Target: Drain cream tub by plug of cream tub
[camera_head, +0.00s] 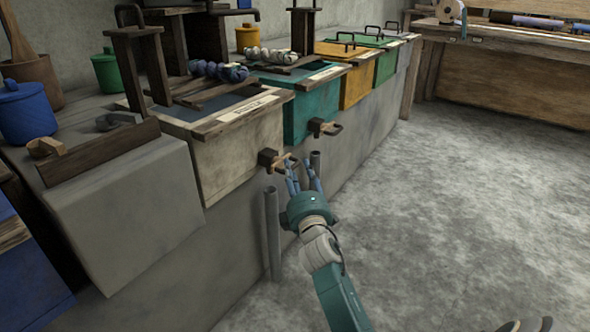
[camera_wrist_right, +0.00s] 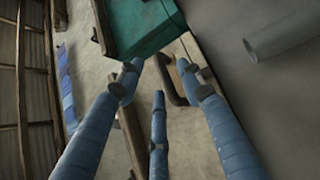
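The cream tub (camera_head: 240,152) stands in the row of tubs, with a labelled wooden rim and dark liquid inside. My left gripper is not in view.
A teal tub (camera_head: 301,112) with a similar plug (camera_head: 323,128) stands just beyond. Grey pipes (camera_head: 272,230) rise below the plugs near my gripper. The floor at the right is clear.

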